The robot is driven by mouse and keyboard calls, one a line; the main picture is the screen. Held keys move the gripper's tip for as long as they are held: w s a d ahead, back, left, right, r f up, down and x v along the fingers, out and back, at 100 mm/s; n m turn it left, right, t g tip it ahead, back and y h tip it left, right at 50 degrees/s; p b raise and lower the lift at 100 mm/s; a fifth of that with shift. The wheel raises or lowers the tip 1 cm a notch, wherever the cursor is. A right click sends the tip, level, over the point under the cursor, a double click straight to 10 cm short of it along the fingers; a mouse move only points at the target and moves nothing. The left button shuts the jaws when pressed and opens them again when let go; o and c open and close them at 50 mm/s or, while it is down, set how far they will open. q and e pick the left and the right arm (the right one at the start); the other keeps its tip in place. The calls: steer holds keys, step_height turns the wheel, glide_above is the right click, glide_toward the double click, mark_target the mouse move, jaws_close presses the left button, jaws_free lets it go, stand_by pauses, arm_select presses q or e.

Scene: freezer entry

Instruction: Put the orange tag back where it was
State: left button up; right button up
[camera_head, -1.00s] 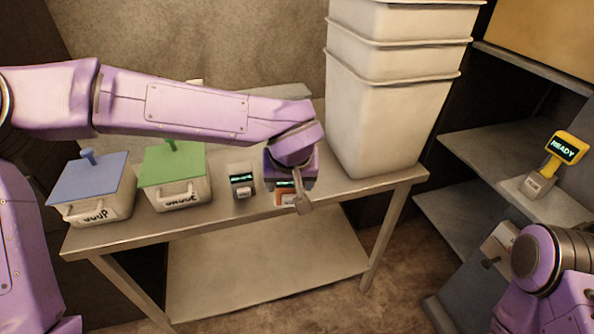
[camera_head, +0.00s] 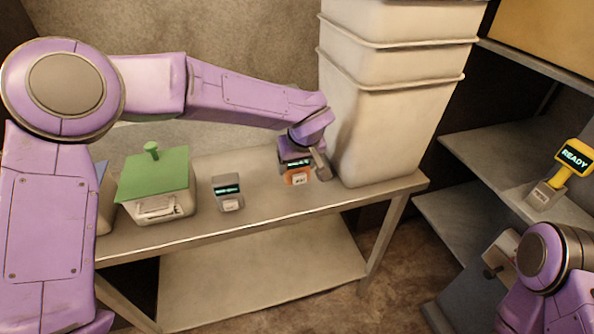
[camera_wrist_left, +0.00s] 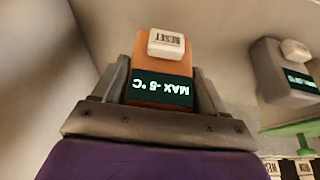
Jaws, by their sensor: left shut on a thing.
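The orange tag (camera_head: 297,179) has a dark display and a white button. In the left wrist view the orange tag (camera_wrist_left: 160,75) sits between the two fingers, its display reading "MAX -5 °C" and its button "RESET". My left gripper (camera_head: 305,163) is shut on it, over the right part of the steel table (camera_head: 262,212), close to the white bins. I cannot tell whether the tag touches the tabletop. My right gripper (camera_head: 497,258) is at the lower right, away from the table; its fingers are unclear.
A grey tag (camera_head: 228,193) stands left of the orange one. A green-lidded container (camera_head: 155,185) is farther left; a blue-lidded one is mostly hidden by my arm. Stacked white bins (camera_head: 392,125) stand just right of my gripper. A yellow "READY" device (camera_head: 573,160) is on the right shelf.

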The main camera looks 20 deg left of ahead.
mark_target(297, 174)
arm_select(q)
step_height(297, 174, down, 3)
steer(key=shift+s+r, duration=0.15)
steer(key=shift+w+f, duration=0.2)
steer(key=shift+f, duration=0.05)
steer(key=shift+s, duration=0.1)
steer(key=o, duration=1.1)
steer(key=shift+f, duration=0.1)
steer(key=shift+r, duration=0.3)
steer(key=v, duration=1.1)
steer(key=shift+s+r, duration=0.15)
steer(key=shift+r, duration=0.25)
